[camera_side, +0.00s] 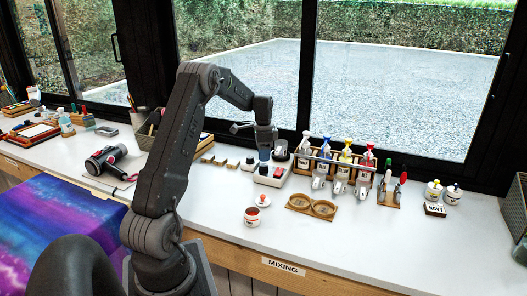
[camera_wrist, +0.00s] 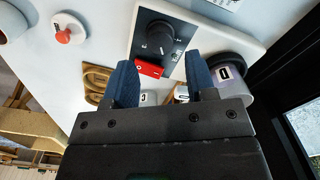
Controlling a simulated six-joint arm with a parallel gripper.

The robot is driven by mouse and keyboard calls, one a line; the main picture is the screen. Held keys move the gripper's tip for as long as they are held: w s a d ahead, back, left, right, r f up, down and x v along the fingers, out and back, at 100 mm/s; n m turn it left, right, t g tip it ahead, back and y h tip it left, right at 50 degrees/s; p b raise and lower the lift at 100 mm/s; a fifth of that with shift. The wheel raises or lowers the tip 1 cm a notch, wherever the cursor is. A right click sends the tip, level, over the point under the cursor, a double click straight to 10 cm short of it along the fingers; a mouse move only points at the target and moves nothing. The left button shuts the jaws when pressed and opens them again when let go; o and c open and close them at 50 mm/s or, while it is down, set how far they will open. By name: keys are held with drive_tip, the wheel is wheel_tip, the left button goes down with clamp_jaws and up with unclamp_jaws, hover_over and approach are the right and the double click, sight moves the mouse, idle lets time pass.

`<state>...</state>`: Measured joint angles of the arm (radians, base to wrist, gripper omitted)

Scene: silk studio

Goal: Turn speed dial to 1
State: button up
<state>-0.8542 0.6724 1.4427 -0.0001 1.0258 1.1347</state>
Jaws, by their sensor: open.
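The speed dial (camera_wrist: 160,38) is a round black knob on a dark panel with small white marks around it, in the upper middle of the wrist view. I cannot read its setting. A red switch (camera_wrist: 149,69) sits just beside it on the white device (camera_wrist: 200,22). My gripper (camera_wrist: 162,68) is open, its two blue-grey fingers apart and nothing between them; the dial lies beyond the fingertips, apart from them. In the side view my gripper (camera_side: 264,155) points down over the white device (camera_side: 270,175) and hides the dial.
A wooden rack of colored bottles (camera_side: 340,160) stands just right of my gripper. The window frame (camera_side: 300,120) is close behind. The front right counter is clear.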

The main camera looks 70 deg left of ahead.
sight(264, 165)
drive_tip(key=n, duration=0.5)
drive_tip(key=shift+r, duration=0.15)
drive_tip(key=n, duration=0.7)
drive_tip(key=shift+r, duration=0.2)
drive_tip(key=shift+f, duration=2.5)
drive_tip(key=m, duration=0.6)
drive_tip(key=shift+m, duration=0.3)
drive_tip(key=m, duration=0.6)
drive_tip(key=shift+c, duration=0.5)
